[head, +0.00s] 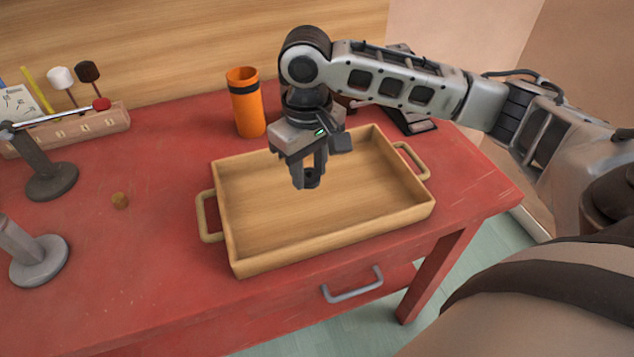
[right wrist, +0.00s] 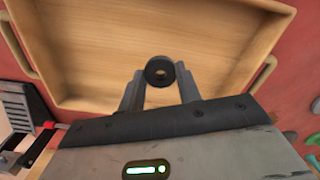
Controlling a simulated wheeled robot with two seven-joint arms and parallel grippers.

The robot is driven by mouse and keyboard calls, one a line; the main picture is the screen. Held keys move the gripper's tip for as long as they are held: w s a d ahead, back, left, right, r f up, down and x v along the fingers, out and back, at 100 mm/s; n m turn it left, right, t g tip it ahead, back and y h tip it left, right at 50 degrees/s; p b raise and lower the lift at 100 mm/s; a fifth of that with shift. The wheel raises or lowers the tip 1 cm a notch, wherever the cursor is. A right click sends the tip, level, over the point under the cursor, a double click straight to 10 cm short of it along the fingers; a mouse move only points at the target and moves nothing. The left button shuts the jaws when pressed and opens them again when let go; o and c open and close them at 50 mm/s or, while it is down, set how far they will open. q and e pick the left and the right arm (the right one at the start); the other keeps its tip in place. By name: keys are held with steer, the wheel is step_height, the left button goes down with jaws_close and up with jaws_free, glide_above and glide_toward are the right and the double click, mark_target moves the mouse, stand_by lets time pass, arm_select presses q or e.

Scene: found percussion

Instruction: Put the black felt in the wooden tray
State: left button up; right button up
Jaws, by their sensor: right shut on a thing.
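The wooden tray (head: 244,264) sits on the red table, with a handle at each end. My right gripper (head: 308,181) is above the tray's inside, pointing down. It is shut on the black felt (head: 313,182), a small dark ring. In the right wrist view the black felt (right wrist: 160,71) shows between the two fingertips, with a hole in its middle, over the tray's bare floor (right wrist: 205,60). The felt appears held above the tray floor; the exact gap cannot be told. The tray holds nothing else that I can see. My left gripper is not in view.
An orange bottle (head: 246,103) stands behind the tray. A wooden rack (head: 85,128) with mallets is at the back left.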

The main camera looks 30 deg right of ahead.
mark_target(317, 194)
steer(key=d+f, duration=0.1)
steer(key=w+d+f, duration=0.1)
steer(key=shift+f, duration=0.3)
steer(key=f, duration=0.3)
steer(key=shift+w+d+f, duration=0.1)
steer(key=shift+w+d, duration=0.15)
steer(key=shift+d, duration=0.05)
steer(key=shift+f, duration=0.4)
steer(key=o, duration=0.9)
steer(key=shift+f, duration=0.1)
